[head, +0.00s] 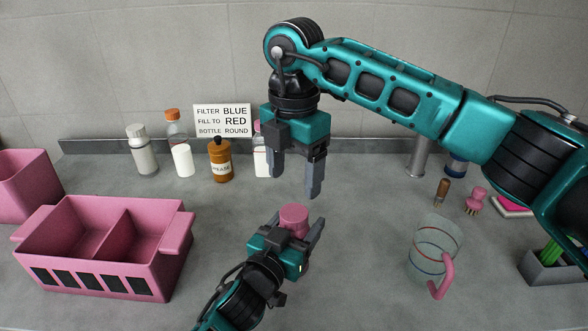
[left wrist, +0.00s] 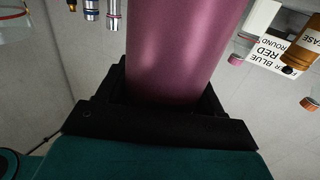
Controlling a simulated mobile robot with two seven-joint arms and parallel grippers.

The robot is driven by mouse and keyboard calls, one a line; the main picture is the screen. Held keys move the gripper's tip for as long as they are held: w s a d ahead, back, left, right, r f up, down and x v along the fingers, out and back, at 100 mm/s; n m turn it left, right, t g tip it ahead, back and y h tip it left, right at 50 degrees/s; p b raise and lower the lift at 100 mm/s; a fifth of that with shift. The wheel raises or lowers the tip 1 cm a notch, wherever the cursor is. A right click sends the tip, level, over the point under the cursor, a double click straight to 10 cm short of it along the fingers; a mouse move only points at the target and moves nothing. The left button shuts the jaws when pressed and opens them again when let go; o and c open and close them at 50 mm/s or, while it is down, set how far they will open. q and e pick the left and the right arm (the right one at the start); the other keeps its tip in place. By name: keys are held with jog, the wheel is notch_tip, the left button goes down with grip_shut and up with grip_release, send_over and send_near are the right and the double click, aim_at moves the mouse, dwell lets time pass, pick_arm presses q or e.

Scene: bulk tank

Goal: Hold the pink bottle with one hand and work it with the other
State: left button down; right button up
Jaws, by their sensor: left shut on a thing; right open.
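The pink bottle (head: 293,217) stands near the front middle of the counter, with its round pink top showing. My left gripper (head: 303,240) is shut on it from the front. In the left wrist view the pink bottle (left wrist: 180,50) fills the space between the dark fingers (left wrist: 160,105). Most of its body is hidden by my left gripper in the head view. My right gripper (head: 295,184) hangs pointing down above and behind the bottle. It is open and empty, and its fingertips appear apart from the bottle top.
A pink two-compartment bin (head: 150,270) stands at left. A clear measuring jug (head: 425,255) with a pink handle stands at right. Several bottles, including an amber one (head: 220,165), line the back near a sign (head: 222,120) about filling.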

aim_at(294, 212)
jog(key=shift+f, duration=4.05)
jog(key=shift+c, duration=0.4)
